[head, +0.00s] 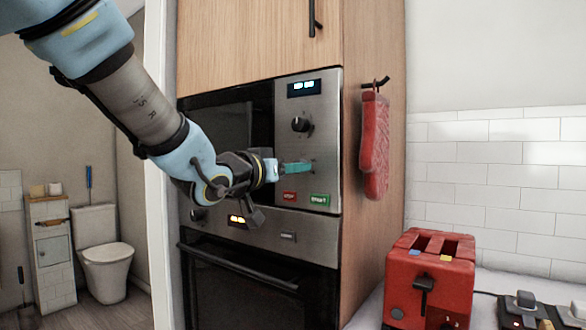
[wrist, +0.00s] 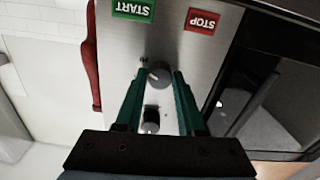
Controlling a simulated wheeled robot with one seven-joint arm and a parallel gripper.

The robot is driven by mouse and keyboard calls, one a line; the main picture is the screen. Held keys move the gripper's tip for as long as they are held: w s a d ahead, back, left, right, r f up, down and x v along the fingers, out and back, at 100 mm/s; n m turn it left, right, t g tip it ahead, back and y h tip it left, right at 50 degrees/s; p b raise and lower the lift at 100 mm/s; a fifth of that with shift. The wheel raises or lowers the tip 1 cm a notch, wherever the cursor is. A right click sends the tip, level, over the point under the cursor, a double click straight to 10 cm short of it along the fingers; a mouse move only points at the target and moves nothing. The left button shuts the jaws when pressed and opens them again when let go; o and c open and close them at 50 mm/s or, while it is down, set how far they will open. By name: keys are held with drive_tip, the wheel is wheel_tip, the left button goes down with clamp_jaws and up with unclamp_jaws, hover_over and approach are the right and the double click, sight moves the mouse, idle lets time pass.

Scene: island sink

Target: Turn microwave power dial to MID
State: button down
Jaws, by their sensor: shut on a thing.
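The built-in microwave (head: 262,85) has a steel control panel with a lit display. An upper black dial (head: 300,124) is uncovered in the head view. My gripper (head: 306,167) reaches the panel below it, above the STOP and START buttons. In the wrist view, which is upside down, my green fingers (wrist: 161,78) are shut on the lower dial (wrist: 159,71), one finger on each side. The upper dial (wrist: 152,121) lies farther down between the fingers, apart from them. The markings around the dials are too small to read, so the setting cannot be told.
The red STOP button (head: 289,196) and green START button (head: 320,200) are just below my fingers. An oven (head: 262,285) is underneath. A red mitt (head: 374,145) hangs on the cabinet side. A red toaster (head: 432,275) stands on the counter at right.

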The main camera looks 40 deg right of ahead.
drive_tip(key=n+p, duration=0.3)
drive_tip(key=n, duration=0.7)
drive_tip(key=shift+n+p, duration=0.3)
drive_tip(key=shift+s, duration=0.1)
idle(0.4)
drive_tip(key=c, duration=0.5)
unclamp_jaws()
drive_tip(key=b+v, duration=0.2)
drive_tip(key=v, duration=0.8)
drive_tip(key=shift+a, duration=0.35)
